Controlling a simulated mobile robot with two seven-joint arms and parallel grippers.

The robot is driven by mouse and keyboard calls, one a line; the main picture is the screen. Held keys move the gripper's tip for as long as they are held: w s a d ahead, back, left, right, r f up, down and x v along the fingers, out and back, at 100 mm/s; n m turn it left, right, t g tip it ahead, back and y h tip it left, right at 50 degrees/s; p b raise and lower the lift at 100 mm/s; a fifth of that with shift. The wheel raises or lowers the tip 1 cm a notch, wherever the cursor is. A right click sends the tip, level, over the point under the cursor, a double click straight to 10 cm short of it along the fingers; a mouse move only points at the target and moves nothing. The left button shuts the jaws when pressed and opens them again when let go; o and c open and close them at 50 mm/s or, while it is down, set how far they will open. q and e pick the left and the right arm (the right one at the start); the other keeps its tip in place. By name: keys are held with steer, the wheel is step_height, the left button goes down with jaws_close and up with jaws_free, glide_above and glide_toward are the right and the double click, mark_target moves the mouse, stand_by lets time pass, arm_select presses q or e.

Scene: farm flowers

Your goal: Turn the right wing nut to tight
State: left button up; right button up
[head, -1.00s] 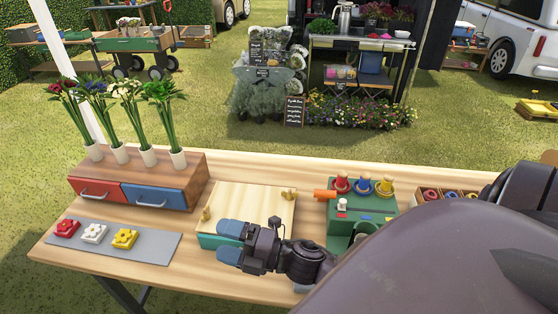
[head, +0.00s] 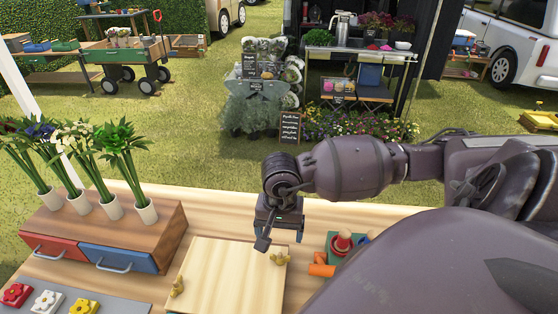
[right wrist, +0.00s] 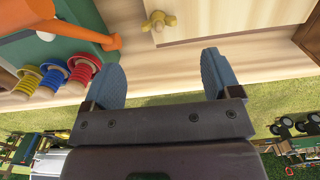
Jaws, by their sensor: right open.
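The right wing nut (head: 280,258), small and brass-coloured, sits at the far right corner of a pale wooden board (head: 225,270). A second wing nut (head: 178,287) sits at the board's left edge. My right gripper (head: 281,240) points down, open and empty, just above and behind the right wing nut, apart from it. In the right wrist view, my blue fingertips (right wrist: 160,78) are spread wide, and the wing nut (right wrist: 158,20) lies beyond them, roughly centred between them. My left gripper is not in view.
A drawer box (head: 110,232) with flower vases stands on the left. Flower tiles (head: 47,300) lie at front left.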

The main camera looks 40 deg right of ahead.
mark_target(280, 255)
steer(key=shift+d+f, duration=0.2)
steer(key=shift+f, duration=0.25)
arm_select(q)
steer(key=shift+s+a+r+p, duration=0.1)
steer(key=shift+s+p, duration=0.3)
steer(key=shift+p, duration=0.2)
arm_select(e)
step_height(280, 255, down, 10)
steer(key=shift+r, duration=0.15)
steer(key=c, duration=0.9)
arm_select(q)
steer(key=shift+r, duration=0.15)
